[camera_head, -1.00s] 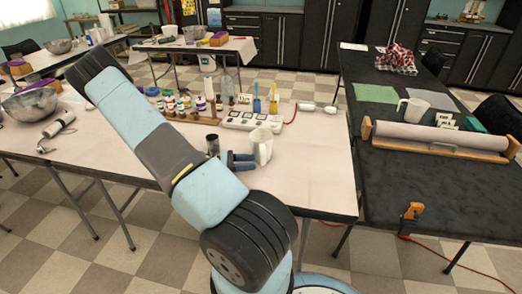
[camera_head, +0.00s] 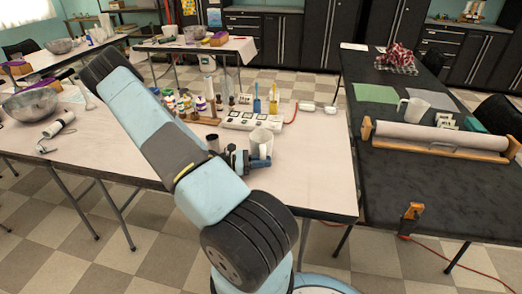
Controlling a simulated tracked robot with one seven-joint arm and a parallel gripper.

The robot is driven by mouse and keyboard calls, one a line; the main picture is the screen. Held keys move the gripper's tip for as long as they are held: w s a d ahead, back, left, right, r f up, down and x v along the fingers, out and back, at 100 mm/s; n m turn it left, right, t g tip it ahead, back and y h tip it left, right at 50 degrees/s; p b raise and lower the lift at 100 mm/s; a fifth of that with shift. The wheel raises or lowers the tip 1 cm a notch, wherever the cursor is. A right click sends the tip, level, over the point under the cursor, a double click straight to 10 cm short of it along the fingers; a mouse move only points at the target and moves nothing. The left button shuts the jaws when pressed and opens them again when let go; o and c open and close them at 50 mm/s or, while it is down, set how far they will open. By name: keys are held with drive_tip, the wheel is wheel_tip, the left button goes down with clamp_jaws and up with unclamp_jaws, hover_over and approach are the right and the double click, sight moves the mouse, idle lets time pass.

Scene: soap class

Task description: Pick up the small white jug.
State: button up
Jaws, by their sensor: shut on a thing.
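The small white jug (camera_head: 262,143) stands near the right end of the white table, by the front half. My gripper (camera_head: 249,158) is at its left side, low against it. The jaws are shut on the jug, though my arm and hand partly hide the contact. I cannot tell whether the jug's base is lifted off the table. A larger white jug (camera_head: 413,110) stands on the black table at the right.
A dark cup (camera_head: 212,143) stands just left of my gripper. A white hot plate unit (camera_head: 252,121) and several small bottles (camera_head: 186,104) are behind. The white table (camera_head: 310,165) is clear to the jug's right.

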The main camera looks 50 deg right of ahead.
sight(263, 155)
clamp_jaws()
drive_tip(key=shift+r, duration=0.2)
idle(0.3)
drive_tip(key=shift+a+r, duration=0.1)
drive_tip(key=shift+r, duration=1.35)
drive_tip(key=w+a+r, duration=0.3)
drive_tip(key=a+r, duration=0.6)
drive_tip(key=a, duration=0.4)
drive_tip(key=shift+a+r, duration=0.2)
drive_tip(key=shift+r, duration=0.1)
